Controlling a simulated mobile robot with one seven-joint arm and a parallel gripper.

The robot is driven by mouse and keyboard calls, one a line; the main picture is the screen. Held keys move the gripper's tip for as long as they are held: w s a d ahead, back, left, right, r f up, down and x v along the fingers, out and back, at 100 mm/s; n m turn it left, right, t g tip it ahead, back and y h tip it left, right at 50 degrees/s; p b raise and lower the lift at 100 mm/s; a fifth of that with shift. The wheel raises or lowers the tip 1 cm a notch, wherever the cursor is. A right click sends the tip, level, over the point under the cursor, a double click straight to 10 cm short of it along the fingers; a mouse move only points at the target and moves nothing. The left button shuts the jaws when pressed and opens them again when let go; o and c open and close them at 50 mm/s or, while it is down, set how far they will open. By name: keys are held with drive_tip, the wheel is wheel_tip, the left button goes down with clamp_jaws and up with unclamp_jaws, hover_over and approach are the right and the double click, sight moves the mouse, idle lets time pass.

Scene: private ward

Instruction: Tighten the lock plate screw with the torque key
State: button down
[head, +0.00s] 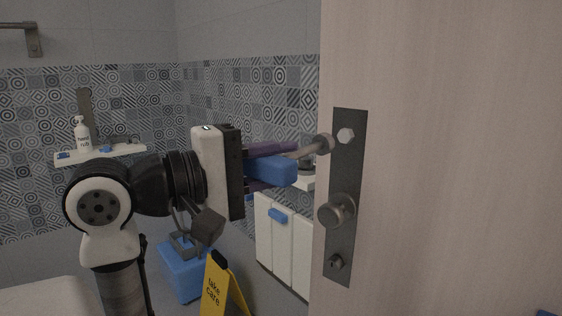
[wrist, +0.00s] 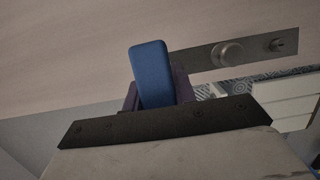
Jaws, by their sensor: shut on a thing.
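My gripper (head: 268,168) has purple fingers and is shut on the blue handle of the torque key (head: 275,168). The blue handle also shows in the wrist view (wrist: 152,73). The key's metal shaft runs right from the handle to a round socket end close to the lock plate (head: 346,200). The lock plate screw (head: 346,135) is a pale hex head near the top of the plate. The socket end is just left of the screw; I cannot tell whether they touch. In the wrist view the handle and gripper hide the plate's screw end.
The lock plate is on a pale wooden door (head: 450,160), with a round knob (head: 337,210) and a small turn piece (head: 337,261) below the screw. A yellow sign (head: 222,288) stands on the floor. White cabinets (head: 285,240) and a shelf (head: 100,153) are behind.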

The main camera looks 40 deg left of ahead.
sight(297, 157)
drive_tip(key=shift+d+b, duration=0.1)
drive_tip(key=shift+b, duration=0.2)
drive_tip(key=shift+w+a, duration=0.15)
drive_tip(key=shift+w, duration=1)
drive_tip(key=shift+w+a, duration=0.1)
drive_tip(key=shift+w, duration=1)
drive_tip(key=shift+s, duration=0.15)
drive_tip(key=shift+s+d+b, duration=0.15)
drive_tip(key=shift+s+b, duration=0.5)
drive_tip(key=shift+s, duration=0.75)
drive_tip(key=n+t+b, duration=0.1)
drive_tip(key=n, duration=0.2)
drive_tip(key=shift+f+n, duration=0.15)
drive_tip(key=shift+n, duration=0.25)
drive_tip(key=n+t, duration=0.2)
drive_tip(key=n, duration=0.2)
drive_tip(key=shift+y+b, duration=0.35)
drive_tip(key=shift+y, duration=0.05)
drive_tip(key=shift+r+n+t+y, duration=0.1)
drive_tip(key=shift+n+t+y, duration=0.2)
drive_tip(key=shift+n, duration=0.65)
drive_tip(key=shift+r+n+t+y, duration=0.1)
drive_tip(key=shift+n+t+y, duration=0.15)
drive_tip(key=shift+n, duration=0.7)
